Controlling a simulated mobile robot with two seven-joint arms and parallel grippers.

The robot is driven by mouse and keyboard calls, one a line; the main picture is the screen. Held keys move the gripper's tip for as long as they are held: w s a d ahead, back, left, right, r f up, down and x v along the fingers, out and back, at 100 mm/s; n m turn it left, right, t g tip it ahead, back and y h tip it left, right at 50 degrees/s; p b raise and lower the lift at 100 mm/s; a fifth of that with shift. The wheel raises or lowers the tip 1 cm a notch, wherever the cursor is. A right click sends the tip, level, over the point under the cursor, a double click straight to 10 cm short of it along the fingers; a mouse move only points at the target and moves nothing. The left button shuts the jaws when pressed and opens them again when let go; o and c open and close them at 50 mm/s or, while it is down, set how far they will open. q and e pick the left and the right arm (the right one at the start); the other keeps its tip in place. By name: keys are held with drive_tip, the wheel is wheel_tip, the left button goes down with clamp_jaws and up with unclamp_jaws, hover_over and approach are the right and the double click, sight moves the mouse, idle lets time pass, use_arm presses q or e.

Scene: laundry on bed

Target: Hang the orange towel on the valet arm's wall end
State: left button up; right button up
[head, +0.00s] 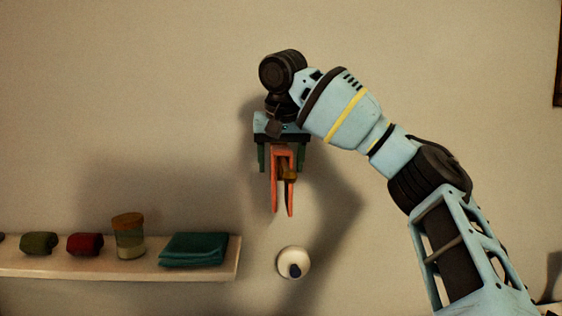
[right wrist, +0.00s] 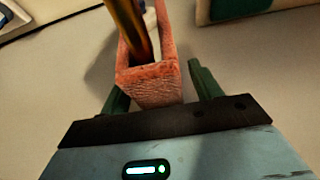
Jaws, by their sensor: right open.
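The orange towel (head: 275,185) hangs draped over the brass-coloured valet arm (head: 289,174), with its two flaps down on either side. In the right wrist view the towel (right wrist: 150,85) is a folded band around the rod (right wrist: 128,30). My right gripper (head: 282,160) points down from above with its green fingers spread, one on each side of the towel's top. In the right wrist view a gap shows between the towel and the right-hand finger; contact with the left-hand finger is unclear. The rod's wall joint is hidden. My left gripper is not in view.
A wall shelf (head: 120,272) at lower left holds a folded teal cloth (head: 193,249), a jar (head: 129,238), a red roll (head: 85,244) and a green roll (head: 39,243). A round white wall fitting (head: 285,264) sits below the towel. The wall above is bare.

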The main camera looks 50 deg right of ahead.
drive_tip(key=shift+v, duration=3.9)
drive_tip(key=shift+f, duration=0.1)
